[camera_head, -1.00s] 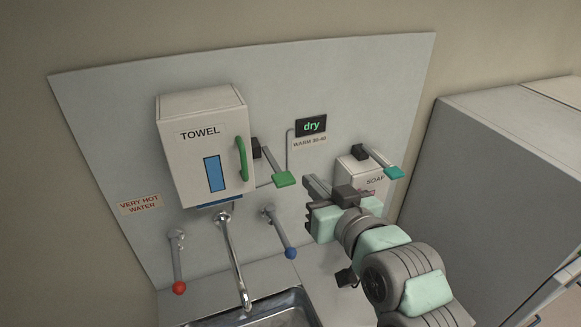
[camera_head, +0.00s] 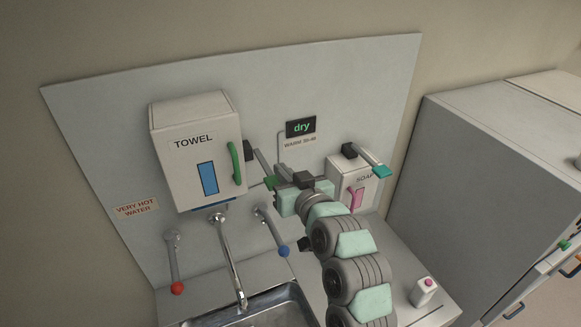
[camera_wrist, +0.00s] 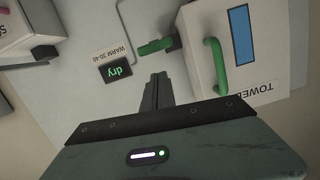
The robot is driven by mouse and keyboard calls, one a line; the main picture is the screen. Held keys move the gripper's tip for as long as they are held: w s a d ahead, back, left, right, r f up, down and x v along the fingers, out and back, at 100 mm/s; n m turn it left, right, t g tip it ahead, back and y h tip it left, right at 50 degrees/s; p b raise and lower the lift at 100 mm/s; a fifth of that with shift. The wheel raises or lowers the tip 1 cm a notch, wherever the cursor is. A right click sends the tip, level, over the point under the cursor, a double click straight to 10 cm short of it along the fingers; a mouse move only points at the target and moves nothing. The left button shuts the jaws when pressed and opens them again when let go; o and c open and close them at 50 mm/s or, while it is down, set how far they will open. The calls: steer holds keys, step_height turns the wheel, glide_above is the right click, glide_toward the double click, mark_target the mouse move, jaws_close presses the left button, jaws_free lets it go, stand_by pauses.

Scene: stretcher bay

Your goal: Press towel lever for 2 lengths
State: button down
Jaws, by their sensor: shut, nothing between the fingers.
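The white towel dispenser (camera_head: 180,150) with a blue window and a green side handle (camera_head: 236,164) hangs on the wall panel. Its towel lever, a dark arm with a green paddle (camera_head: 269,183), sticks out at its right. My gripper (camera_head: 283,171) is shut and empty, close to the lever's paddle; contact cannot be told in the head view because my gripper partly covers the paddle. In the wrist view my shut fingers (camera_wrist: 157,92) point toward the green paddle (camera_wrist: 155,47), with a visible gap in the picture. The dispenser (camera_wrist: 250,50) is at the right there.
A display (camera_head: 300,127) reads "dry" above a "WARM 30-40" label. The soap dispenser (camera_head: 340,173) with its teal lever (camera_head: 381,171) is to the right. Below are the sink (camera_head: 265,308), its spout (camera_head: 230,265), a red-knobbed lever (camera_head: 177,287) and a blue-knobbed lever (camera_head: 284,251).

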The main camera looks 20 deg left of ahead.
steer(key=shift+s+a+f+p, duration=0.15)
steer(key=shift+f+p, duration=0.2)
steer(key=shift+f, duration=0.95)
step_height(320, 180, down, 8)
steer(key=t+y+b, duration=0.3)
steer(key=b, duration=1.9)
steer(key=shift+w+a, duration=0.15)
steer(key=shift+w, duration=0.1)
steer(key=shift+w+f, duration=0.1)
